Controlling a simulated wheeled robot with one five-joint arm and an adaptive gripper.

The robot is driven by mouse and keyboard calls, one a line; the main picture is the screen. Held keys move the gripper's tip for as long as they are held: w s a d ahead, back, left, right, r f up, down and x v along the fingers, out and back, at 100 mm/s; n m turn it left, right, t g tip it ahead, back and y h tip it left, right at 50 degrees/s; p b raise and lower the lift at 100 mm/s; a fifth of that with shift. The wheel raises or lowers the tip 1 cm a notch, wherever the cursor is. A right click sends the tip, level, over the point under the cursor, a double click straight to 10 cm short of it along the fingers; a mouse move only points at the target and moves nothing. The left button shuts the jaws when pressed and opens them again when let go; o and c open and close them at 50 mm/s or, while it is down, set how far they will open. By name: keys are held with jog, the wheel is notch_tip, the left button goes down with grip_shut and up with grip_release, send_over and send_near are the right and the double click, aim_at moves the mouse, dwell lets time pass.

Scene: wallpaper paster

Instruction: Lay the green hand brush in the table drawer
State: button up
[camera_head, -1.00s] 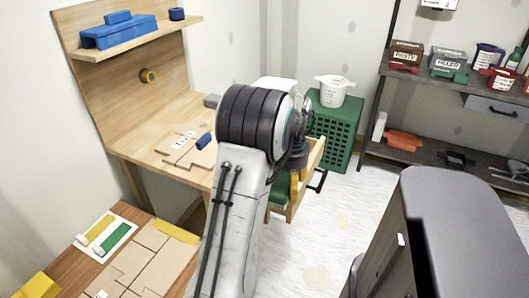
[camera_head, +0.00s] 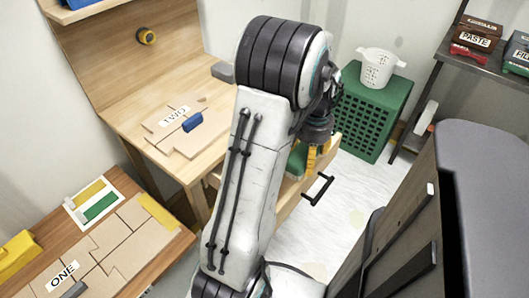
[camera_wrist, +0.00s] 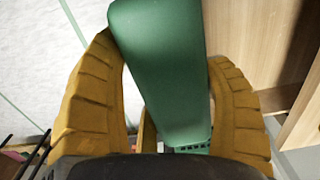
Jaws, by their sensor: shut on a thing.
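The green hand brush (camera_wrist: 165,70) is between the two yellow fingers of my gripper (camera_wrist: 163,58) in the wrist view, its broad green end toward the top of the picture. In the head view my gripper (camera_head: 315,156) points down over the open table drawer (camera_head: 292,198), with part of the green brush (camera_head: 297,160) showing beside the fingers. The drawer is pulled out of the wooden table and has a black handle (camera_head: 318,190) on its front. My arm hides much of the drawer's inside, and I cannot tell whether the brush touches its floor.
A lower brown table (camera_head: 150,262) is at front left. Pale floor lies right of the drawer.

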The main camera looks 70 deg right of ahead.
jog(key=w+d+f, duration=0.2)
jog(key=w, duration=0.1)
jog(key=w+d+f+b, duration=0.1)
jog(key=w+d+f, duration=0.1)
jog(key=w, duration=0.1)
jog(key=w+d+f+b, duration=0.1)
jog(key=w+d+f, duration=0.2)
jog(key=shift+w+d, duration=0.1)
jog(key=shift+f+b, duration=0.85)
jog(key=shift+f, duration=1.1)
jog(key=shift+f, duration=0.15)
jog(key=o, duration=1.2)
notch_tip(320, 180, up, 12)
jog(key=p, duration=0.3)
